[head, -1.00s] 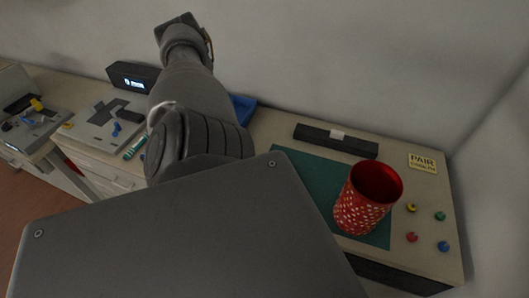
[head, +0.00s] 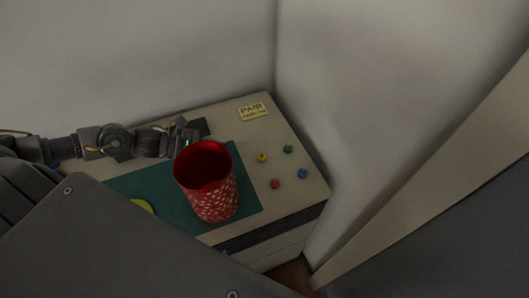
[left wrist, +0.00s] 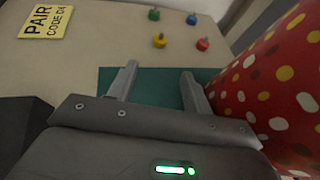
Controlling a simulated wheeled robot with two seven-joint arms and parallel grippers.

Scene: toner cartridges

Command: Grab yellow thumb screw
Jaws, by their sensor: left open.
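The yellow thumb screw (head: 262,157) stands on the beige tabletop, right of the green mat. It also shows in the left wrist view (left wrist: 159,40), ahead of the fingertips. A red thumb screw (head: 275,184), a blue one (head: 302,173) and a green one (head: 288,149) stand close around it. My left gripper (head: 188,134) is behind the red cup and left of the screws. In the left wrist view its fingers (left wrist: 158,75) are apart with nothing between them. My right gripper is not in view.
A tall red patterned cup (head: 215,193) stands on the green mat (head: 248,185), close beside my left gripper's right finger in the wrist view. A yellow "PAIR" card (head: 253,111) lies at the back. A dark block (head: 203,126) is behind the gripper. Walls border the table.

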